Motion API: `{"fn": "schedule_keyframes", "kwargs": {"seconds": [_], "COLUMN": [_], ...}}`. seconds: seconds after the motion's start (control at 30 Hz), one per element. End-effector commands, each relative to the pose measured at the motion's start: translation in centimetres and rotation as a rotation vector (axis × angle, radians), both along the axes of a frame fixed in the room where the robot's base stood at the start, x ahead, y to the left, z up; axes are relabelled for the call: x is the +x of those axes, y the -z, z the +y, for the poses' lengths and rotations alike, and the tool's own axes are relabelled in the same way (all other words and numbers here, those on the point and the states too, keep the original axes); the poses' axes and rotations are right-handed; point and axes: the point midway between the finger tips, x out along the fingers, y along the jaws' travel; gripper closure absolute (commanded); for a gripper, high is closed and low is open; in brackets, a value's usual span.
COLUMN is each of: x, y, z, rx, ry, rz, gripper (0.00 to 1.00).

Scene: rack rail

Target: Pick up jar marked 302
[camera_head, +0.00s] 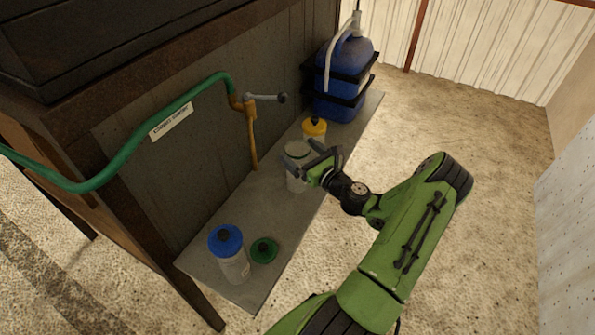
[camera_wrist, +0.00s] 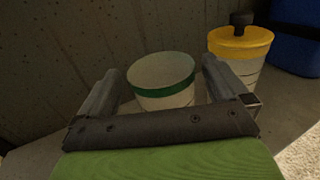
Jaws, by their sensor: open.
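An open jar without a lid (camera_head: 296,180), pale with a green band near its rim, stands on the grey shelf (camera_head: 215,215). In the wrist view this jar (camera_wrist: 163,82) shows between my two fingers. My gripper (camera_head: 308,157) is open at the jar, with a finger on either side; I cannot tell whether they touch it. A yellow-lidded jar (camera_head: 314,130) stands just behind, and also shows at the wrist view's right (camera_wrist: 240,52). A blue-lidded jar (camera_head: 234,262) stands at the near end. No number 302 is readable on any jar.
A green lid (camera_head: 264,250) lies beside the blue-lidded jar. A blue container (camera_head: 345,75) in a black frame stands at the shelf's far end. A green hose (camera_head: 150,122) and a brass tap with a lever (camera_head: 265,98) stick out along the wall.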

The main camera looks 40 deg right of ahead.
Motion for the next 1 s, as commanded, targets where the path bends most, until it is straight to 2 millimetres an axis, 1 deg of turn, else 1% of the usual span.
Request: {"fn": "schedule_keyframes", "kwargs": {"seconds": [0.03,0.1,0.2,0.4,0.43,0.87,0.9,1.0], "x": [1.1,2.4,3.5,3.7,3.7,3.6,3.6,3.6], "y": [0.2,0.2,0.1,0.0,0.0,0.0,0.0,0.0], "z": [-0.1,-0.2,-0.3,-0.3,-0.3,-0.3,-0.3,-0.3], "rx": [-0.006,-0.005,-0.004,-0.001,-0.002,-0.002,-0.002,-0.002], "ry": [-0.004,-0.004,-0.001,0.0,0.0,-0.001,-0.001,-0.001], "rz": [-0.001,-0.001,0.0,0.001,0.001,0.001,0.001,0.0], "gripper": [0.0,0.0,0.0,0.0,0.02,0.67,0.74,0.74]}}
